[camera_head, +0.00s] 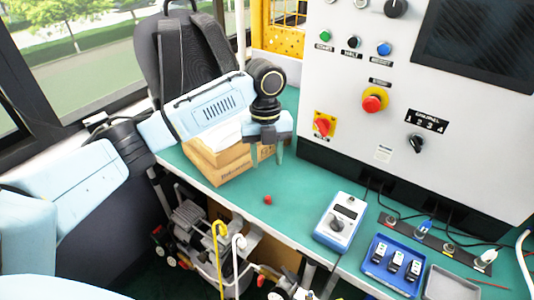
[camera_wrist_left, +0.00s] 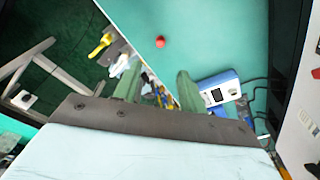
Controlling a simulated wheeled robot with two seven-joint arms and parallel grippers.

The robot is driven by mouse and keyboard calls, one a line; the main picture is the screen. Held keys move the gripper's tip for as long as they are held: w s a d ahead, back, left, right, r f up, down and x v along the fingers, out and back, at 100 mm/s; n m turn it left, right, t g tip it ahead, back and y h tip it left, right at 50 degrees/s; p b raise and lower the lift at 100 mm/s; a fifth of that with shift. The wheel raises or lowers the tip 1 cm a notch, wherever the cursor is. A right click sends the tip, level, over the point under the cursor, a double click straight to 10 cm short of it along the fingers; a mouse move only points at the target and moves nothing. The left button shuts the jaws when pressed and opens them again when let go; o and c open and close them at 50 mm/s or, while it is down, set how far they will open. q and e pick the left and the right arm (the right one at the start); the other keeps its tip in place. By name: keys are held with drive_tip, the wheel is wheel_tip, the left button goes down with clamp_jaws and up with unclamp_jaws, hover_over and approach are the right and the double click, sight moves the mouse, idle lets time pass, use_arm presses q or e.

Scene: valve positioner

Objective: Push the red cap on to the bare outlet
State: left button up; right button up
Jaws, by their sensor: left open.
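The small red cap (camera_head: 268,200) lies on the green bench top near its front edge. It also shows in the left wrist view (camera_wrist_left: 160,42), beyond the fingertips. My left gripper (camera_head: 268,158) is open and empty, above the bench and behind the cap in the head view, with its green fingers pointing down. The fingers also show in the left wrist view (camera_wrist_left: 157,84), apart from the cap. A dark strip with several outlets (camera_head: 435,243) runs along the right of the bench. Some carry plugs; I cannot tell for sure which outlet is bare. My right gripper is out of view.
A blue-and-white meter box (camera_head: 341,221), a blue tray (camera_head: 378,279) with several small devices and a grey tray (camera_head: 450,286) stand at the right. Cardboard boxes (camera_head: 220,166) lie below my left forearm. A control panel (camera_head: 340,100) rises behind. The bench around the cap is clear.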

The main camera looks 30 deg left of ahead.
sight(268, 197)
use_arm(q)
drive_tip(key=f, duration=0.3)
drive_tip(key=f+b, duration=0.1)
drive_tip(key=f, duration=0.3)
drive_tip(key=s+f, duration=0.1)
drive_tip(key=f, duration=0.2)
drive_tip(key=shift+d+f+b, duration=0.35)
drive_tip(key=shift+d+f, duration=0.05)
drive_tip(key=shift+s+f, duration=0.15)
drive_tip(key=shift+f, duration=0.6)
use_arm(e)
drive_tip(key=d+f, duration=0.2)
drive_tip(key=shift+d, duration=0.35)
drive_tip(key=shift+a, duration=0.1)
use_arm(q)
clamp_jaws()
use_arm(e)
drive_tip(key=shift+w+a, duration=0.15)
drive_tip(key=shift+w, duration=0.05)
